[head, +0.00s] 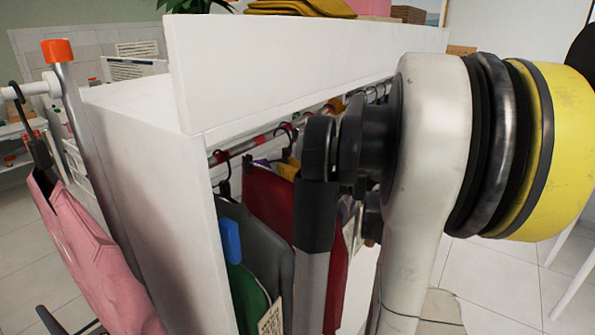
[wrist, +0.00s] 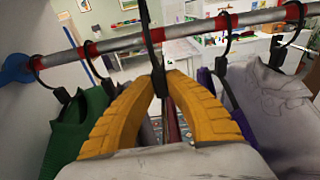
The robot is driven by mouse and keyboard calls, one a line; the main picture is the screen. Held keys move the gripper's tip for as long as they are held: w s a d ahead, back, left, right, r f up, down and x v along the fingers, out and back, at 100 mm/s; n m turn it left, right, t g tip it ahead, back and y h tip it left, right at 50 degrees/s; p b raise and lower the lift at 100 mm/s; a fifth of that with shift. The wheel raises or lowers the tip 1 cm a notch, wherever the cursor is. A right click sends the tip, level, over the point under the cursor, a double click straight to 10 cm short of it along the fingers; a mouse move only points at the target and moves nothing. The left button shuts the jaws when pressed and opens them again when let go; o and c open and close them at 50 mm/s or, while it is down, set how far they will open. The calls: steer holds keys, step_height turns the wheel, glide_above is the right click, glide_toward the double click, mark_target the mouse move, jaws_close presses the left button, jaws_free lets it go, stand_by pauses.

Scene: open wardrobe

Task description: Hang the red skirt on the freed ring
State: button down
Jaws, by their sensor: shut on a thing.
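In the wrist view my gripper (wrist: 159,78) has its two yellow fingers closed around the black neck of a hanger. The hanger's black hook (wrist: 155,38) rises to the rod and crosses it at a red band; I cannot tell whether it bears on the rod. A narrow dark red strip of the red skirt (wrist: 172,122) shows below, between the fingers. In the head view the red skirt (head: 270,203) hangs inside the wardrobe, partly behind my dark arm link. My fingers are mostly hidden there.
The rod (wrist: 108,44) has red ring bands with black hooks on several. A green garment (wrist: 85,130) hangs left and a grey one (wrist: 275,110) right, both close to my fingers. The white wardrobe side (head: 150,190) and top panel (head: 290,65) bound the space. A pink garment (head: 90,255) hangs outside.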

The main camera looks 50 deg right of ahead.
mark_target(263, 171)
steer(key=shift+w, duration=0.6)
steer(key=shift+w+a+b, duration=0.15)
steer(key=shift+w+b, duration=0.05)
steer(key=shift+w, duration=1.65)
steer(key=shift+w+a+b, duration=0.15)
steer(key=shift+w, duration=1.7)
steer(key=shift+f, duration=0.1)
steer(key=shift+f+b, duration=1.2)
steer(key=shift+f, duration=0.25)
steer(key=shift+a+f+b, duration=0.1)
steer(key=shift+f+b, duration=0.2)
steer(key=shift+f, duration=0.1)
steer(key=c, duration=1.4)
jaws_free()
